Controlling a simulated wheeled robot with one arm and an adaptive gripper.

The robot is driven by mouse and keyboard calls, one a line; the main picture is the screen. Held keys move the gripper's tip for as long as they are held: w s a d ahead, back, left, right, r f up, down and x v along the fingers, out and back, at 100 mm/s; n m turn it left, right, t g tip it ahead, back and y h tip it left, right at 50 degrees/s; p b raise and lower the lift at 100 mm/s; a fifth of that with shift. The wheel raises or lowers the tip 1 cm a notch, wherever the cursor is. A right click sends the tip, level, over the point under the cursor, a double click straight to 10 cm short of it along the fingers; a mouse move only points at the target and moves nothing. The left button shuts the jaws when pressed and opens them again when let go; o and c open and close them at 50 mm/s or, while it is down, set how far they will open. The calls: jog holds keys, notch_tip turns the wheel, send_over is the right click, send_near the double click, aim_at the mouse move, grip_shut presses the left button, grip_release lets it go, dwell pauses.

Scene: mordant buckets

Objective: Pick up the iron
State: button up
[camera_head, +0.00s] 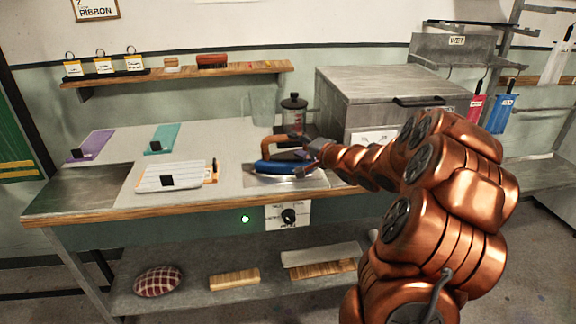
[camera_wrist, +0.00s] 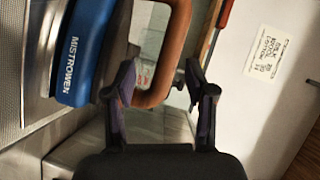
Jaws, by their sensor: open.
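The iron (camera_head: 268,167) has a blue body and an orange-brown handle. It rests on a metal plate near the front edge of the worktable (camera_head: 225,150). My gripper (camera_head: 303,146) is at the right of its handle. In the wrist view the blue body of the iron (camera_wrist: 78,50), lettered MISTROWEN, is at the upper left. The handle's curved lower end in that picture lies between the fingertips of my gripper (camera_wrist: 161,78). The fingers are apart and not closed on it. My arm hides part of the table to the right of the iron.
A white striped pad (camera_head: 150,182) lies left of the iron. Purple (camera_head: 93,145) and teal (camera_head: 164,137) pieces lie farther back. A clear jug (camera_head: 262,108) and a dark-lidded jar (camera_head: 293,116) stand behind the iron. A large metal box (camera_head: 366,85) stands at the back right.

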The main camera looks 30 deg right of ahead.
aim_at(292, 161)
jog(key=shift+s+d+f+m+t+y, duration=0.35)
jog(key=shift+s+d+m+t+y, duration=0.25)
jog(key=shift+y, duration=0.4)
jog(key=shift+w+a+r+y, duration=0.1)
jog(key=shift+w+a+y, duration=0.1)
jog(key=shift+w+y, duration=0.4)
jog(key=shift+w+a+r, duration=0.15)
jog(key=shift+w, duration=0.4)
jog(key=shift+w+a+r, duration=0.1)
jog(key=shift+w+a, duration=0.05)
jog(key=shift+w, duration=0.4)
jog(key=shift+w+a+r, duration=0.15)
jog(key=shift+w, duration=0.4)
jog(key=shift+w+a+h, duration=0.15)
jog(key=shift+w+h, duration=0.15)
jog(key=shift+w, duration=0.65)
jog(key=shift+c, duration=0.2)
grip_shut()
